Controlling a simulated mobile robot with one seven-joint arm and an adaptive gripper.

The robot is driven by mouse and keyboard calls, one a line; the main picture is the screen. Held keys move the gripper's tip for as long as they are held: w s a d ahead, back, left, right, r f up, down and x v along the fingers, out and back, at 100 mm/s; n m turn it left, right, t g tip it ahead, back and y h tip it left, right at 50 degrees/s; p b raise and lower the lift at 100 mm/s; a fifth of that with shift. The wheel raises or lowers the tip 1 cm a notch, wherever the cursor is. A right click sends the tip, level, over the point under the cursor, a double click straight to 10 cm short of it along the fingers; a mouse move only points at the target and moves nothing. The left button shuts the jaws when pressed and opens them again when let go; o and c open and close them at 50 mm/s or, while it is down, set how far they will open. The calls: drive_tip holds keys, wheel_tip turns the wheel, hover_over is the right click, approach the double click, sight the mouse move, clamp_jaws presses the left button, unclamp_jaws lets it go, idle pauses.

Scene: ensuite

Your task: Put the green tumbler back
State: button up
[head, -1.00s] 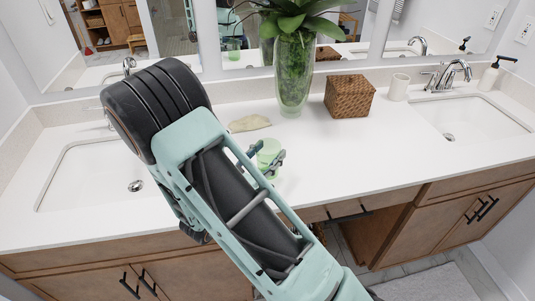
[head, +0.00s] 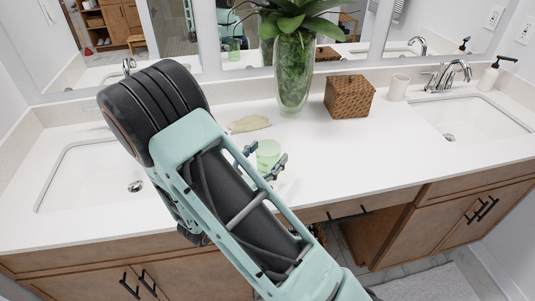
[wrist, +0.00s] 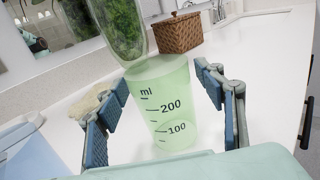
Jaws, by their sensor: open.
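The green tumbler (head: 268,155) stands upright on the white countertop, in front of the glass vase. In the wrist view the tumbler (wrist: 163,105) is translucent, with "ml", 200 and 100 marks facing me. My gripper (head: 262,163) is open around it. In the wrist view one finger pad of my gripper (wrist: 155,110) is on each side of the tumbler, with a visible gap on both sides. My arm hides part of the counter and the tumbler's lower left in the head view.
A glass vase with a plant (head: 294,75) stands behind the tumbler, with a woven box (head: 349,97) to its right. A pale sponge-like item (head: 249,124) lies behind left. A white cup (head: 398,87), soap dispenser (head: 490,75) and two sinks flank clear counter.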

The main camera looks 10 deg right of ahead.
drive_tip(key=b+v, duration=0.1)
drive_tip(key=v, duration=1)
drive_tip(key=shift+s+a, duration=0.15)
